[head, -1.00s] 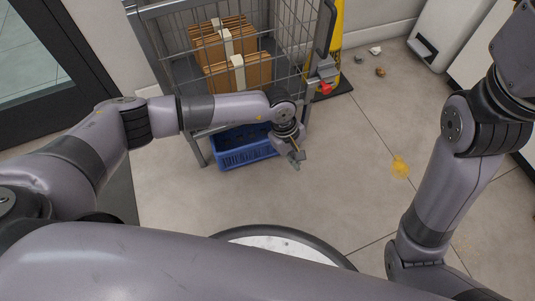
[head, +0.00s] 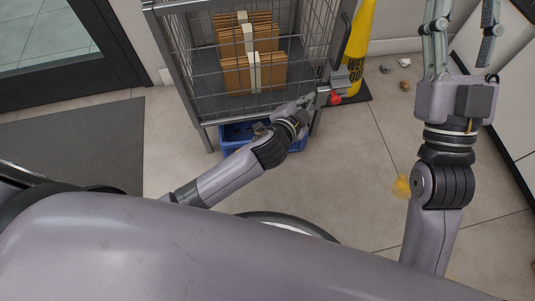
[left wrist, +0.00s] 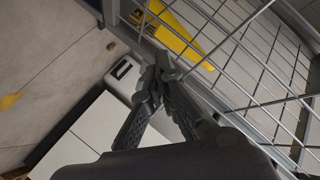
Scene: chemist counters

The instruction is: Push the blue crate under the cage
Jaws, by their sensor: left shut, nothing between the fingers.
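The blue crate (head: 232,134) is on the floor at the cage's lower front edge in the head view, partly beneath it. My left wrist hides its middle, so how far under it sits is hard to tell. The cage (head: 207,133) is a grey wire roll cage holding brown boxes. My left gripper (head: 308,100) is shut and empty, above the crate's right end by the cage's front right post. In the left wrist view its fingers (left wrist: 156,84) are together beside the cage frame. My right gripper (head: 463,28) is open at the upper right, its fingertips near the top edge.
A yellow wet-floor sign (head: 360,45) stands right of the cage. Small lumps (head: 404,85) and a yellow stain (head: 402,187) are on the floor. A dark mat (head: 75,140) lies at left; white cabinets (head: 515,60) at right.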

